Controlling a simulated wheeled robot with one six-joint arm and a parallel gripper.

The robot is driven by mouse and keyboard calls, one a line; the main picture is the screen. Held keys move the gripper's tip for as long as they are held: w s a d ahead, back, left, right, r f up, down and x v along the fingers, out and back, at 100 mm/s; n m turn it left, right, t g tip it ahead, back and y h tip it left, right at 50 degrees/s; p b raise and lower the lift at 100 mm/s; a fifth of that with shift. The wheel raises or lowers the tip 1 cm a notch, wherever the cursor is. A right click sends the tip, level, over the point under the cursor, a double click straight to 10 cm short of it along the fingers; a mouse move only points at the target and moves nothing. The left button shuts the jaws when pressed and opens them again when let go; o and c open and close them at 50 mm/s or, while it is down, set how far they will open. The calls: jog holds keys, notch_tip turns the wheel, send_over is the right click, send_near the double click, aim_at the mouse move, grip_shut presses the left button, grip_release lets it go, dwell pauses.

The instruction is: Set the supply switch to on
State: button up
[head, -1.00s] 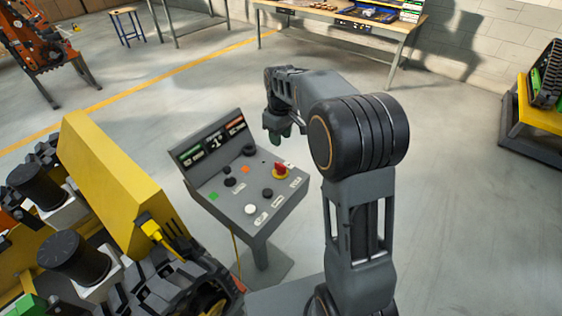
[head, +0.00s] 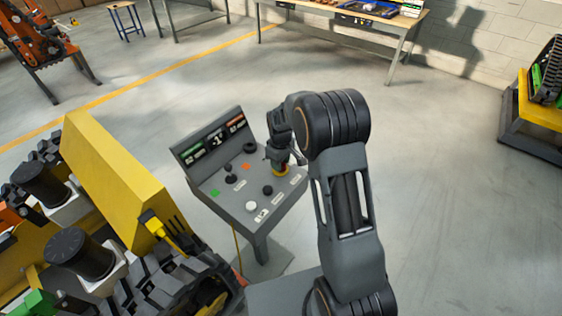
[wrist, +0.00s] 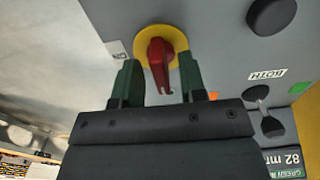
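The supply switch is a red rotary handle (wrist: 160,58) on a round yellow plate (wrist: 178,38). In the head view the yellow plate (head: 281,172) sits at the right side of the control panel, with the red handle mostly hidden by my gripper. My gripper (wrist: 159,64) has its two green fingers on either side of the red handle in the wrist view. A narrow gap shows beside the handle, so the fingers look open around it, not clamped. The handle points toward the gripper's palm. A small white label (wrist: 116,49) left of the plate is partly covered and hard to read.
A yellow tracked carrier (head: 115,180) stands close on the left. Open floor (head: 450,200) lies to the right.

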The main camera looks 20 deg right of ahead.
jog(key=shift+f, duration=0.15)
grip_shut()
dwell(0.4)
